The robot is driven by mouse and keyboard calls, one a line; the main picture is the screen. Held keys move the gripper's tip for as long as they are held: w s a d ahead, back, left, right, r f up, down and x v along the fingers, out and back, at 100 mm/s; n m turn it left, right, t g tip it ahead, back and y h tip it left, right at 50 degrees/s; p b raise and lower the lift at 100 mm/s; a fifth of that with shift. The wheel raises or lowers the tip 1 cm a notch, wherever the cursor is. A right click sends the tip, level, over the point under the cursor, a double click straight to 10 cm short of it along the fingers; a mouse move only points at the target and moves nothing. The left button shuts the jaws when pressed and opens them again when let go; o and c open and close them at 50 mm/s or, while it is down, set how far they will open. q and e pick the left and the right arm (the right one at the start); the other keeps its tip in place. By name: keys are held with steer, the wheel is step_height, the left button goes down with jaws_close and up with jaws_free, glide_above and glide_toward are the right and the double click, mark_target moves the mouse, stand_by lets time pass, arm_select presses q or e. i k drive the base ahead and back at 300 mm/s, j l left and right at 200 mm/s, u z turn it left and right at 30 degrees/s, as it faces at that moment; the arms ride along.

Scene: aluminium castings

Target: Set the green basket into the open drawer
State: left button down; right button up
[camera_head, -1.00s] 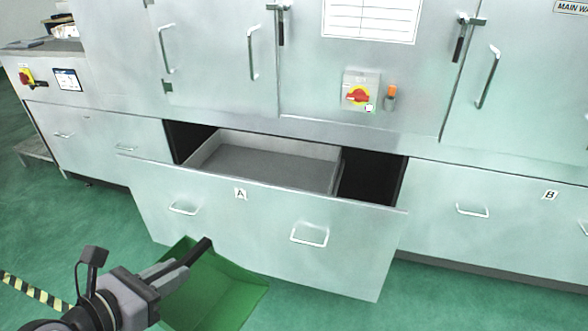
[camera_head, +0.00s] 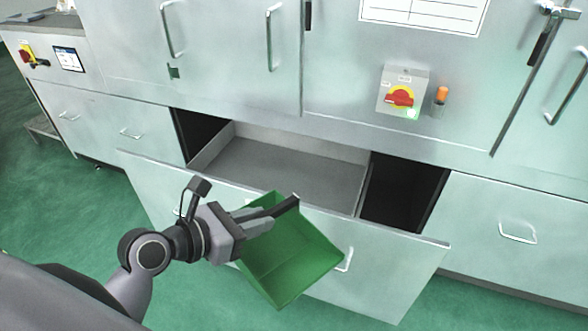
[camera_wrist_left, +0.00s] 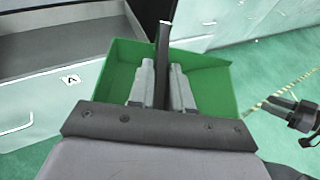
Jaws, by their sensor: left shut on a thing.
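The green basket (camera_head: 292,262) hangs in front of the open drawer's front panel in the head view, tilted, its rim close to the panel's top edge. My left gripper (camera_head: 285,207) is shut on the basket's wall. In the left wrist view the basket (camera_wrist_left: 212,88) surrounds the fingers of my left gripper (camera_wrist_left: 160,75). The open drawer (camera_head: 290,165) has an empty grey tray inside and stands behind the basket. Part of the drawer front is hidden by the basket and my arm.
Dark gaps lie on both sides of the drawer's tray. Closed drawers flank it. Green floor (camera_head: 60,220) is clear at the left.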

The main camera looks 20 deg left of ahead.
mark_target(279, 178)
steer(key=i+j, duration=0.35)
steer(key=i, duration=0.15)
steer(key=i+j+z, duration=0.1)
steer(key=i+j, duration=0.25)
steer(key=i, duration=0.1)
